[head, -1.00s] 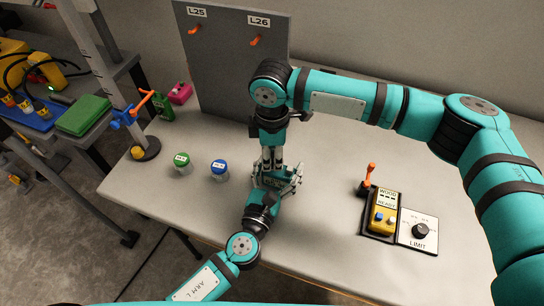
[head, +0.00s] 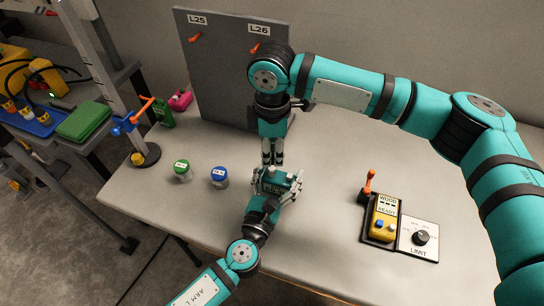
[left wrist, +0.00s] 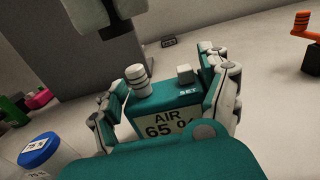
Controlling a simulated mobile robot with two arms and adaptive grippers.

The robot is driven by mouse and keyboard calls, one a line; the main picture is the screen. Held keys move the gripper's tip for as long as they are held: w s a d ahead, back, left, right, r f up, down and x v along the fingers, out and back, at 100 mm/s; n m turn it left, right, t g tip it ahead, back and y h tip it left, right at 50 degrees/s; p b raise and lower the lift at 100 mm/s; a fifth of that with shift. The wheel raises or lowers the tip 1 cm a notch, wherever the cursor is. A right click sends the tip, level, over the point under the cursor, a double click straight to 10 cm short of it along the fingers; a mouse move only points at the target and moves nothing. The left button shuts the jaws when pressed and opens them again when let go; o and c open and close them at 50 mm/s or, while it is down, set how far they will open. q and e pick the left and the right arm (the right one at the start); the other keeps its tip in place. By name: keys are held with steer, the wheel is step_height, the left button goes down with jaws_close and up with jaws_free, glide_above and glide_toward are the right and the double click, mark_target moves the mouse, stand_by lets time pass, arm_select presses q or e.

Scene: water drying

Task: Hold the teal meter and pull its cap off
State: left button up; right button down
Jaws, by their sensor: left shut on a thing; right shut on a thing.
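The teal meter (head: 273,184) is upright in my left gripper (head: 278,190), whose fingers clasp it from both sides. In the left wrist view the meter (left wrist: 165,118) reads AIR 65 %, with a white ribbed stub (left wrist: 138,80) and a small SET button (left wrist: 185,73) on top. My right gripper (head: 272,158) points down just above the meter and is shut on the cap, which its fingers mostly hide. In the left wrist view a gap shows between the stub and the pale shape at the top edge.
A green-lidded jar (head: 182,171) and a blue-lidded jar (head: 219,177) stand left of the meter. The yellow WOOD meter (head: 384,217) and LIMIT dial (head: 420,238) are at right. A grey panel (head: 235,75) stands behind. The table between is clear.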

arm_select(q)
steer(key=o, duration=1.7)
steer(key=shift+c, duration=0.2)
